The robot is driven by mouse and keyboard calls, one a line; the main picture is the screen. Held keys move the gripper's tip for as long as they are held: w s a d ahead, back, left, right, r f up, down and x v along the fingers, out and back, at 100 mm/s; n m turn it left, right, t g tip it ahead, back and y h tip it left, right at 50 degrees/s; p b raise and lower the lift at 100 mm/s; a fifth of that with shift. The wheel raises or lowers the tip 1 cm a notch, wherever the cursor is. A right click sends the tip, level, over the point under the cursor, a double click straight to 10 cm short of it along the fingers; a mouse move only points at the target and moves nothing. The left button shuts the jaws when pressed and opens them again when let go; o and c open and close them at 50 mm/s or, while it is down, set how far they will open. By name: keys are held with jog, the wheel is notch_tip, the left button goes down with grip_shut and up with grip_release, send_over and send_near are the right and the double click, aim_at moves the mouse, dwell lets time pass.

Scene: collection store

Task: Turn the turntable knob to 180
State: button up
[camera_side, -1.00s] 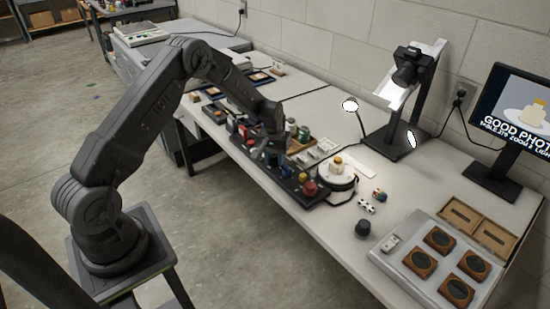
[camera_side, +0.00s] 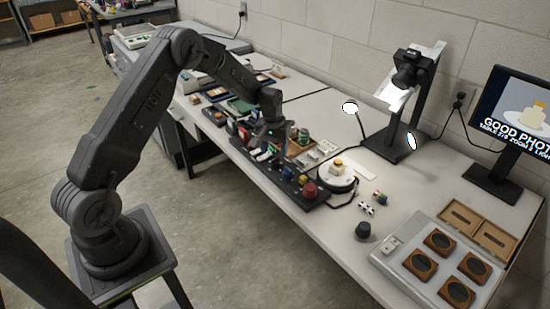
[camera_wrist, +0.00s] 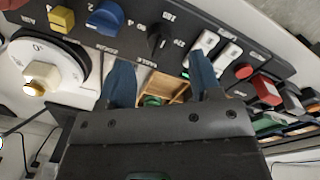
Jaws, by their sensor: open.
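In the wrist view a dark control panel (camera_wrist: 225,45) crosses the top, with a black knob (camera_wrist: 158,43) above a small "TABLE" label. The knob is ringed by printed numbers, one of which looks like 180. My gripper (camera_wrist: 160,62) is open, its two blue-grey fingers apart on either side below this knob, with nothing between the tips. In the side view my gripper (camera_side: 268,140) is over the panel's far part. The white turntable (camera_side: 322,179) beside the panel bears a small cream item with a yellow top (camera_side: 338,164).
The panel also has a blue knob (camera_wrist: 105,18), a yellow knob (camera_wrist: 62,19) and a red button (camera_wrist: 243,71). A monitor (camera_side: 518,105) shows "GOOD PHOTO" and a small line that seems to read TABLE 270. A camera stand (camera_side: 390,140) and a grey tray (camera_side: 400,262) stand around.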

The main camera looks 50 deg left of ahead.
notch_tip(320, 180, up, 9)
jog(key=shift+s+a, duration=0.15)
jog(key=shift+a, duration=0.05)
jog(key=shift+r, duration=0.1)
jog(key=s+d+r+m+t, duration=0.1)
jog(key=s+d+r+m, duration=0.1)
jog(key=s+d+r, duration=0.5)
jog(key=s+d+r+m+t, duration=0.1)
jog(key=s+d+r+t, duration=0.1)
jog(key=s+d+r, duration=0.55)
jog(key=s+d+r+m+t, duration=0.1)
jog(key=s+m, duration=0.1)
jog(key=s, duration=0.5)
jog(key=s+d+r+m+t, duration=0.1)
jog(key=s+d, duration=0.1)
jog(key=s, duration=0.6)
jog(key=shift+d+r+m, duration=0.25)
jog(key=shift+r+m, duration=0.05)
jog(key=shift+m, duration=0.1)
jog(key=shift+w, duration=0.1)
